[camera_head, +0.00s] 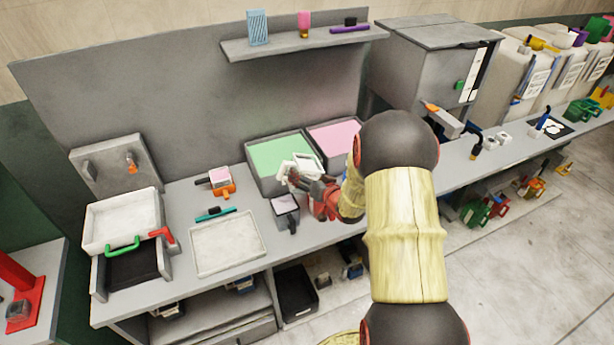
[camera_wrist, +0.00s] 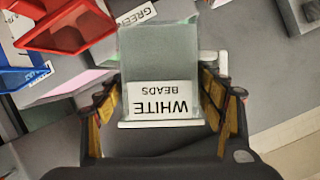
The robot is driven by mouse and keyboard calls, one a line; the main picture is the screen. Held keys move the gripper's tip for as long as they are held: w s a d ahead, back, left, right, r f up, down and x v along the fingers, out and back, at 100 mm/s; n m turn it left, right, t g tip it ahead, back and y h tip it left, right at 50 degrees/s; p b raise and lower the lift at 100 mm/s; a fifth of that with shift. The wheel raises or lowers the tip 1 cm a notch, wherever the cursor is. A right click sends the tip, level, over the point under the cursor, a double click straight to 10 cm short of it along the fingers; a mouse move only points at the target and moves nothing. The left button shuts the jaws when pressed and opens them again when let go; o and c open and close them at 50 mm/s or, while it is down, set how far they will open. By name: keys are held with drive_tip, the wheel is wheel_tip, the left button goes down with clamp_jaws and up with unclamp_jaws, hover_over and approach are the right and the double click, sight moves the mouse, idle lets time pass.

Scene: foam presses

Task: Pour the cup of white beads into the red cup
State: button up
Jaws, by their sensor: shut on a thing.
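My gripper (camera_wrist: 160,105) is shut on a clear-grey cup (camera_wrist: 158,60) in the wrist view. The cup's white label reads "WHITE BEADS", upside down in this view. I cannot see any beads inside it. A red open-topped container (camera_wrist: 68,28), likely the red cup, is at the upper left of the wrist view, apart from the held cup. In the head view my gripper (camera_head: 303,178) is over the bench, in front of the green and pink trays, with a whitish cup (camera_head: 300,164) at its tip. I cannot make out the red cup clearly there.
A blue container (camera_wrist: 18,72) is beside the red one. A green-filled tray (camera_head: 283,160) and a pink-filled tray (camera_head: 335,138) stand behind my gripper. A small grey cup (camera_head: 286,205) is close by it. A shallow white tray (camera_head: 228,242) lies to the left.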

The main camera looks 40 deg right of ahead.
drive_tip(key=shift+a+r+m+t+y+p, duration=0.15)
drive_tip(key=shift+m+t+y+p, duration=0.35)
drive_tip(key=shift+m+p, duration=0.5)
drive_tip(key=m, duration=0.1)
drive_tip(key=f+m+t+y, duration=0.1)
drive_tip(key=m, duration=0.1)
drive_tip(key=shift+d+f+m+t+y+b, duration=0.25)
drive_tip(key=shift+f+m+t+y, duration=0.2)
drive_tip(key=shift+m, duration=0.55)
drive_tip(key=shift+s+d+f+m+t+y+b, duration=0.1)
drive_tip(key=shift+d+f+m+t+y+b, duration=0.1)
drive_tip(key=shift+f+m+t+b, duration=0.35)
drive_tip(key=shift+s+d+f+m+t+y+b, duration=0.1)
drive_tip(key=shift+d+f+m+b, duration=0.1)
drive_tip(key=shift+m, duration=0.65)
drive_tip(key=shift+d+m+t, duration=0.3)
drive_tip(key=shift+m, duration=0.6)
drive_tip(key=shift+s+d+r+m+t, duration=0.2)
drive_tip(key=shift+d+m+t, duration=0.1)
drive_tip(key=shift+m, duration=0.3)
